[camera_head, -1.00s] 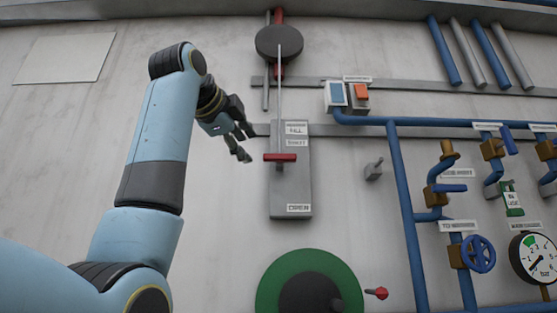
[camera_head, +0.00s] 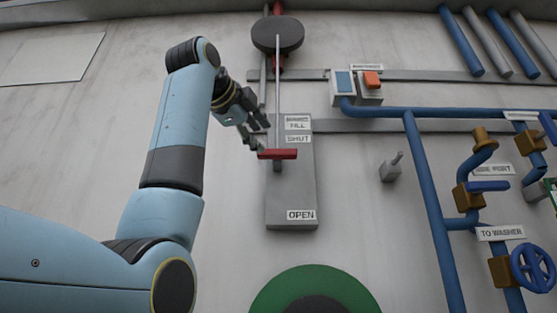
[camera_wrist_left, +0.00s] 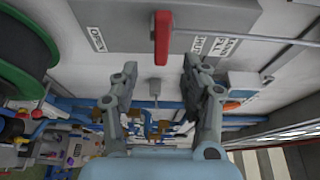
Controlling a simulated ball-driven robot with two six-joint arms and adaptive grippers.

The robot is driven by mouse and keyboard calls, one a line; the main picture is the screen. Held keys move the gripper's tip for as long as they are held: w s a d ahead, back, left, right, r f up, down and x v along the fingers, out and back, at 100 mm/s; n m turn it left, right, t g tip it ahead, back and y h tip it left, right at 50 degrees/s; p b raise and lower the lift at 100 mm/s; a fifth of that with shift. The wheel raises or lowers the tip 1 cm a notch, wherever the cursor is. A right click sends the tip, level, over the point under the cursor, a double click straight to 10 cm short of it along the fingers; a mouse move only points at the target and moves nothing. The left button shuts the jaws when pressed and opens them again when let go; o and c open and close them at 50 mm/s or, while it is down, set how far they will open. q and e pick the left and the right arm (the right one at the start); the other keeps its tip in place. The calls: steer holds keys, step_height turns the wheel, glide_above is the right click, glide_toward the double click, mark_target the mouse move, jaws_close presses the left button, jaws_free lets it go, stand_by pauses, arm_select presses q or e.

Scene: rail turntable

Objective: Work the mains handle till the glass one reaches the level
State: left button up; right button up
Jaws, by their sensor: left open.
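The mains handle is a red crossbar (camera_head: 277,154) on a grey plate (camera_head: 291,190) labelled MAINS FILL, with SHUT above and OPEN at the bottom. The bar is near the SHUT label, and a thin rod runs up from it to a dark round disc (camera_head: 277,35). My left gripper (camera_head: 260,134) is open and empty beside the bar's left end. In the left wrist view the red handle (camera_wrist_left: 162,38) lies ahead of the gap between my open fingers (camera_wrist_left: 158,72), not between them. No glass or level mark can be made out. My right gripper is out of view.
A switch box with an orange button (camera_head: 371,80) is right of the plate, above a small grey lever (camera_head: 391,168). Blue pipes (camera_head: 428,200) and valves, including a blue handwheel (camera_head: 533,268), fill the right side. A green-rimmed wheel (camera_head: 310,285) is below.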

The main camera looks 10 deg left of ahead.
mark_target(275, 152)
arm_select(q)
steer(key=w, duration=0.1)
steer(key=w+p, duration=0.1)
steer(key=w+d+p, duration=0.1)
steer(key=shift+w+r, duration=0.3)
steer(key=shift+w, duration=0.1)
steer(key=w, duration=0.1)
steer(key=w+p, duration=0.1)
steer(key=w, duration=0.1)
steer(key=shift+w+d+f, duration=0.15)
steer(key=shift+w+d, duration=0.1)
steer(key=shift+d, duration=0.05)
steer(key=shift+w+d+p, duration=0.15)
steer(key=shift+w+p, duration=0.35)
steer(key=shift+w, duration=0.5)
steer(key=shift+f, duration=0.1)
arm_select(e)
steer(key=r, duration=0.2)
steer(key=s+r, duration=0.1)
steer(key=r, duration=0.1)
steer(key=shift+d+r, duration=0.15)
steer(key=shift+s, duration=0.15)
arm_select(q)
steer(key=c, duration=0.4)
jaws_close()
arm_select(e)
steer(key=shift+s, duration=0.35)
